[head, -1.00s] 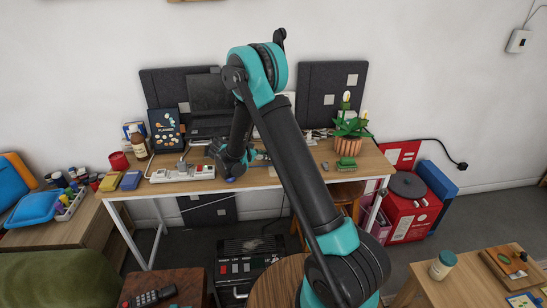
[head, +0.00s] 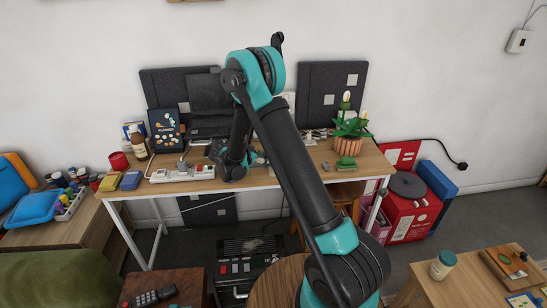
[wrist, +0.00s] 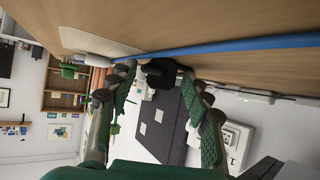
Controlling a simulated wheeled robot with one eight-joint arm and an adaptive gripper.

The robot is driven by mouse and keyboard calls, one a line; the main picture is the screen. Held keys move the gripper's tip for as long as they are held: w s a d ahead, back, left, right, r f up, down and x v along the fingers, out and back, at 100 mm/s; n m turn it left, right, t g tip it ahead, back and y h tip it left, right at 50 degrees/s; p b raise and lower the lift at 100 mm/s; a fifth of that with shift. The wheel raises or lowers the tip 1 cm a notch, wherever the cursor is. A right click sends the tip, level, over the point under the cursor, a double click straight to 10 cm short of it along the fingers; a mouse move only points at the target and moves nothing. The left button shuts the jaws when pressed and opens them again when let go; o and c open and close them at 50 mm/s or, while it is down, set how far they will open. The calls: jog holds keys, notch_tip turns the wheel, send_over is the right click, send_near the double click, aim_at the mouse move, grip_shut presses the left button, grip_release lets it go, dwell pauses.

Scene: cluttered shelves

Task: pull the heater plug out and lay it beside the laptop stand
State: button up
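A black plug-like piece (wrist: 160,72) shows between my fingertips in the wrist view; I cannot tell for sure that it is the heater plug. My gripper (wrist: 158,85) has its two green-padded fingers apart on either side of it, with small gaps seeming to show. In the head view my gripper (head: 228,172) is low over the desk's front edge, right of the white power strip (head: 170,176). A grey plug (head: 182,164) stands on that strip. The open dark laptop (head: 209,100) is behind my arm; its stand is not clear to see.
A blue cable (wrist: 240,45) crosses the wrist view along the desk (head: 285,176). A brown bottle (head: 137,142), a planner (head: 164,130) and a yellow block (head: 110,182) are on the desk's left. A potted plant (head: 348,143) stands right. The desk's front right is mostly clear.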

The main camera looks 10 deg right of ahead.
jog(key=shift+a, duration=0.1)
jog(key=v, duration=1.2)
